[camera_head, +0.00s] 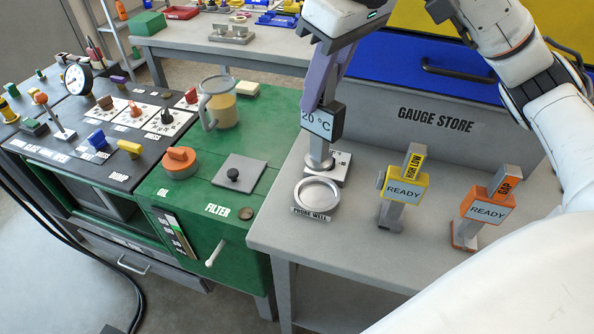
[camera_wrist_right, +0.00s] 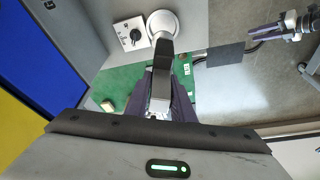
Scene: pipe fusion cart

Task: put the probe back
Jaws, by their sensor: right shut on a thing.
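The probe (camera_head: 320,121) is a dark block with a white display reading 20 °C and a pale stem with a round foot. My right gripper (camera_head: 325,96) is shut on it and holds it upright. The round PROBE WELL dish (camera_head: 317,192) is on the grey bench. The probe's foot shows just behind the dish in the head view; I cannot tell its exact height. In the right wrist view the dark probe (camera_wrist_right: 160,65) reaches toward the white dish (camera_wrist_right: 163,20) and overlaps its edge. My left gripper (camera_wrist_right: 290,25) shows small in the right wrist view, jaws unclear.
A dial plate (camera_head: 342,165) sits behind the dish, partly hidden by the probe. A yellow READY gauge (camera_head: 403,190) and an orange READY gauge (camera_head: 487,208) stand to the right. The green cart (camera_head: 220,165) with a jug (camera_head: 220,104) stands left. The GAUGE STORE panel (camera_head: 440,115) is behind.

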